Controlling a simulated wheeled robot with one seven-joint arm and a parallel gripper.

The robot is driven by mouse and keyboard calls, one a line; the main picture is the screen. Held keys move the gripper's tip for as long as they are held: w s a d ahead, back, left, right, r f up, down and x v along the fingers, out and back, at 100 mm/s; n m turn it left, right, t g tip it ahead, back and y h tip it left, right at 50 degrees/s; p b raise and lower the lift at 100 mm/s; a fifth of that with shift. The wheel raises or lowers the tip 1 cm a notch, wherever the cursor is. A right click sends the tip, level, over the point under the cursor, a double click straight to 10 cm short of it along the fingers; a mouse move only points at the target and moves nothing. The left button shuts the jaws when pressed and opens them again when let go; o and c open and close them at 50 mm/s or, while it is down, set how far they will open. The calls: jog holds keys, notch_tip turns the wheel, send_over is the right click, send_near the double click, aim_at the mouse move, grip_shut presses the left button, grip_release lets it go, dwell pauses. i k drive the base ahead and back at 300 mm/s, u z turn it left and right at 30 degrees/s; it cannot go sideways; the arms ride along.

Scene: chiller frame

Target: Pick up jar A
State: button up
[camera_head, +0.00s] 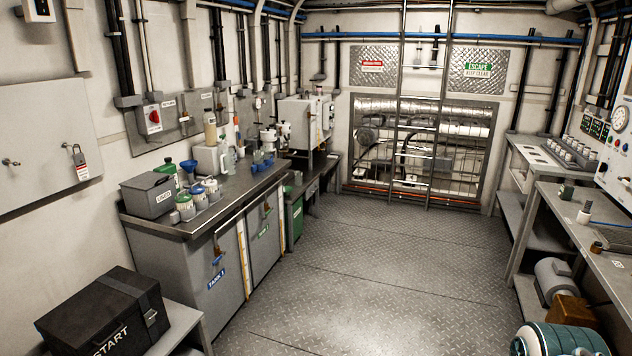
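Several small jars stand in a grey holder near the front edge of the left bench (228,190). One is a jar with a green lid (185,207), one is a jar with a blue top (198,196), and one is a jar with a pale lid (212,186). Their lettering is too small to read, so I cannot tell which is jar A. My gripper is not in view.
A grey box (147,196) sits left of the jars. Bottles and blue funnels stand behind and right. A black case (95,312) sits at lower left. A right bench (600,212) holds small items. The middle floor (370,270) is clear.

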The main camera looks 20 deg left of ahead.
aim_at(298, 175)
jog(key=z, duration=0.05)
jog(key=i, duration=3.5)
jog(key=u, duration=0.25)
jog(key=i, duration=1.55)
jog(key=u, duration=0.65)
jog(key=i, duration=1.8)
jog(key=u, duration=0.75)
jog(key=i, duration=1.15)
jog(key=u, duration=0.15)
